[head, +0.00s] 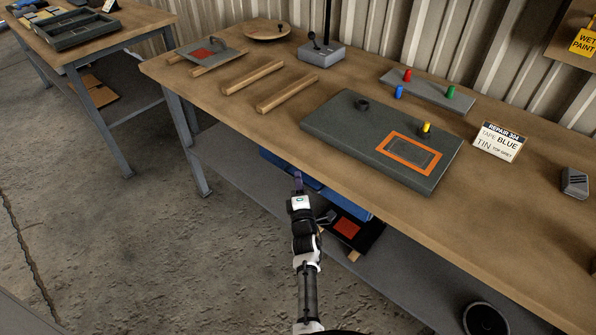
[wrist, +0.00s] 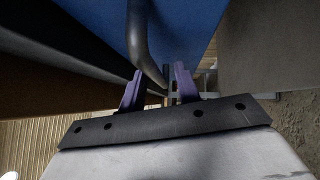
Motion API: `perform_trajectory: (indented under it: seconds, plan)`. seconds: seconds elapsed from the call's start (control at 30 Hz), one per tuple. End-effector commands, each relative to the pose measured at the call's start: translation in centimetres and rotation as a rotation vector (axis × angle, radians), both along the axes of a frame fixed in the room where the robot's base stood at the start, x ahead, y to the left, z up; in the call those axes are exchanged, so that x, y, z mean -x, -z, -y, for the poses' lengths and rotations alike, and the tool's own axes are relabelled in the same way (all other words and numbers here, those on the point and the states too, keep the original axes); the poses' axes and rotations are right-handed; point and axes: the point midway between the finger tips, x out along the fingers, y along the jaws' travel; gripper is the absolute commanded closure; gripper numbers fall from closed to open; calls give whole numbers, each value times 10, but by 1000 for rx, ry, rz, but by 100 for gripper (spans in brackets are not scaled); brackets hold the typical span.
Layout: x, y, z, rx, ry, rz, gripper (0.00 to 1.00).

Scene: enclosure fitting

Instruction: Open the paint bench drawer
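The blue drawer (head: 341,203) sits under the front edge of the wooden-topped paint bench (head: 480,205). In the head view, my gripper (head: 298,181) is at its front, partly hiding it. In the wrist view, the blue drawer face (wrist: 195,25) fills the top middle. A dark curved bar handle (wrist: 139,35) stands out from it and passes into the gap between the two purple fingers of my gripper (wrist: 159,70). The fingers are apart, the handle nearer the left one. I cannot tell whether they touch it. How far out the drawer stands is unclear.
A grey panel (head: 330,122) with an orange-framed window lies on the bench near its front edge. Below, a lower shelf (head: 232,166) holds a dark plate with a red patch (head: 346,227). A bench leg (head: 189,140) stands to the left. The concrete floor (head: 150,240) there is clear.

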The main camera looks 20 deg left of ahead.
Motion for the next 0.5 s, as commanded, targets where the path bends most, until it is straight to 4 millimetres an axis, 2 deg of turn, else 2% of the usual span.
perform_trajectory:
  seconds: [0.4, 0.43, 0.5]
  plan:
    - [1, -1, 0, 0, 0, 0, 67]
    - [1, -1, 0, 0, 0, 0, 69]
    - [1, -1, 0, 0, 0, 0, 78]
